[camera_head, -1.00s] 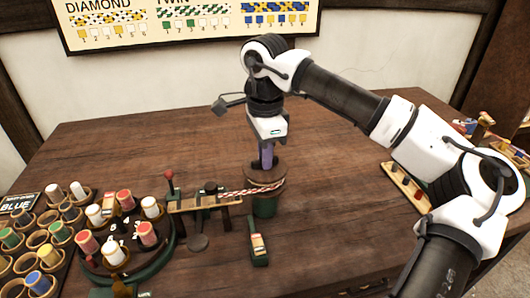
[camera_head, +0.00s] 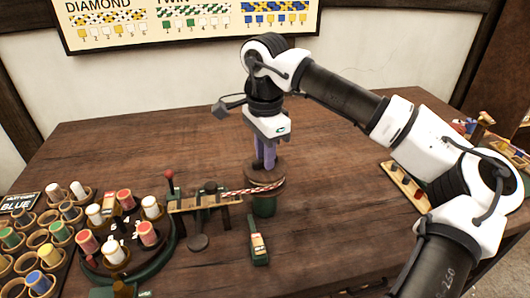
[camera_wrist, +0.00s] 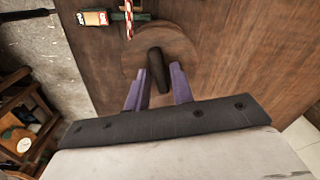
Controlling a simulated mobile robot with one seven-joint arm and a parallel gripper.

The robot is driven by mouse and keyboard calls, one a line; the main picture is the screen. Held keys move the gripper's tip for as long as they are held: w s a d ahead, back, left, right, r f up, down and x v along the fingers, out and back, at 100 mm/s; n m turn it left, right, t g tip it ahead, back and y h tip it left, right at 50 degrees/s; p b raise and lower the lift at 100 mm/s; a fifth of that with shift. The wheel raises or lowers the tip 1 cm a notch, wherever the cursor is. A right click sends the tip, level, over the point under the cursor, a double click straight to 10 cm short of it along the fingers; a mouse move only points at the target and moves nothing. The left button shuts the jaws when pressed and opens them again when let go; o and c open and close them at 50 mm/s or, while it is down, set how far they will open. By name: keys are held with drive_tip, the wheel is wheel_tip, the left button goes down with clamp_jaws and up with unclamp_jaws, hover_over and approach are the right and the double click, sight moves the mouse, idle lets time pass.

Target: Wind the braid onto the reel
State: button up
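The red-and-white braid (camera_head: 238,191) runs from the small wooden stand (camera_head: 190,204) at left to the reel's side. My gripper (camera_head: 265,165) points down over the reel. Its purple fingers (camera_wrist: 158,74) are on either side of the handle, with narrow gaps seemingly showing beside it. The braid's far side around the drum is hidden.
A round holder with several colored bobbins (camera_head: 110,235) and a bobbin rack (camera_head: 40,240) fill the left. A wooden tray (camera_head: 404,186) is at right. The table behind the reel is clear.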

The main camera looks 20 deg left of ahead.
drive_tip(key=shift+o, duration=0.8)
wheel_tip(320, 180, up, 14)
drive_tip(key=shift+f, duration=0.2)
